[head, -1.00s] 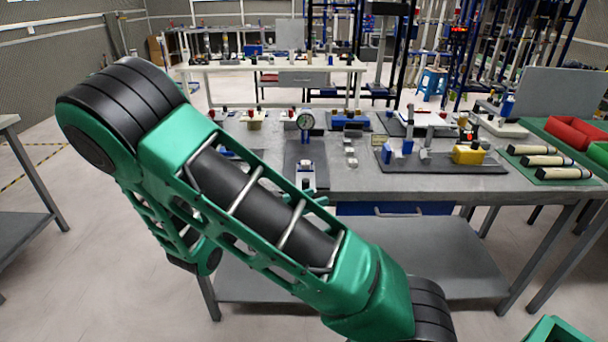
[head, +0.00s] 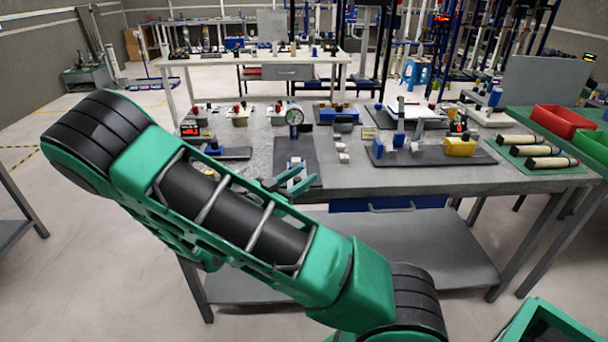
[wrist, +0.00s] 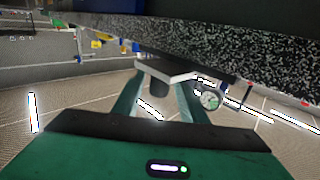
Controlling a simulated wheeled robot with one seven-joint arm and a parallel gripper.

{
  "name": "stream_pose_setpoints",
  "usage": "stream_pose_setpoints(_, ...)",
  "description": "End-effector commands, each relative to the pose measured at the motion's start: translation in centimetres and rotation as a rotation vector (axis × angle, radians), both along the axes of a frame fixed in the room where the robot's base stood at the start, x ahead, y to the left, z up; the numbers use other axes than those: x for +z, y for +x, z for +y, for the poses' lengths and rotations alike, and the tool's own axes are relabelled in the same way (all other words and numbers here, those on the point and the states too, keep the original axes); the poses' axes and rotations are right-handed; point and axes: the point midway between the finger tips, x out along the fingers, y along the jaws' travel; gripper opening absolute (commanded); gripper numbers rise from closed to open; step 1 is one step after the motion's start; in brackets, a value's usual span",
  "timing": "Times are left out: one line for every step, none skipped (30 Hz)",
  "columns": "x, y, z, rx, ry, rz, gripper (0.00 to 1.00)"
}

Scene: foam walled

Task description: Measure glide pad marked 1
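My gripper (head: 293,182) is at the table's front edge, with its green fingers apart. In the wrist view, the fingers (wrist: 160,100) stand on either side of a pale plate-like part (wrist: 165,70) with a dark part by it. I cannot tell whether they touch it. A blue and white piece (head: 296,163) sits on a dark mat just behind the gripper in the head view. A round dial gauge (head: 294,116) stands at the mat's far end; it also shows in the wrist view (wrist: 210,99). Small pale blocks (head: 342,152) lie right of the mat. No number is readable.
The grey worktable (head: 450,183) carries a dark board (head: 435,157) with a yellow block (head: 459,147). Part of my arm hides the table's left front.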

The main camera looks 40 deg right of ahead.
Motion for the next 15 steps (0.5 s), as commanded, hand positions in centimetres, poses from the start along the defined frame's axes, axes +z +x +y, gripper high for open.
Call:
stream_pose_setpoints(0.0, 0.1, -0.7, -0.002, -0.001, 0.0, 0.38)
stream_pose_setpoints(0.0, 0.2, -1.0, -0.001, -0.001, 0.0, 0.38)
stream_pose_setpoints(0.0, 0.2, -1.3, -0.001, 0.0, 0.0, 0.38)
stream_pose_setpoints(0.0, 0.3, -1.5, 0.0, 0.0, 0.0, 0.38)
stream_pose_setpoints(0.0, 0.3, -1.7, 0.0, 0.0, 0.0, 0.38)
stream_pose_setpoints(0.0, 0.4, -1.9, 0.0, 0.001, 0.0, 0.38)
stream_pose_setpoints(0.0, 0.4, -2.1, 0.0, 0.001, 0.0, 0.38)
stream_pose_setpoints(0.0, 0.4, -2.1, 0.0, 0.001, 0.0, 0.38)
stream_pose_setpoints(0.0, 0.4, -2.2, 0.0, 0.001, 0.0, 0.38)
stream_pose_setpoints(0.0, 0.4, -2.3, 0.0, 0.001, 0.0, 0.38)
stream_pose_setpoints(0.0, 0.4, -2.3, 0.001, 0.001, 0.0, 0.38)
stream_pose_setpoints(0.0, 0.5, -2.3, 0.001, 0.001, 0.0, 0.38)
stream_pose_setpoints(0.0, 0.5, -2.3, 0.001, 0.001, 0.0, 0.38)
stream_pose_setpoints(0.0, 0.5, -2.3, 0.001, 0.001, 0.0, 0.38)
stream_pose_setpoints(0.0, 0.5, -2.3, 0.001, 0.001, 0.0, 0.38)
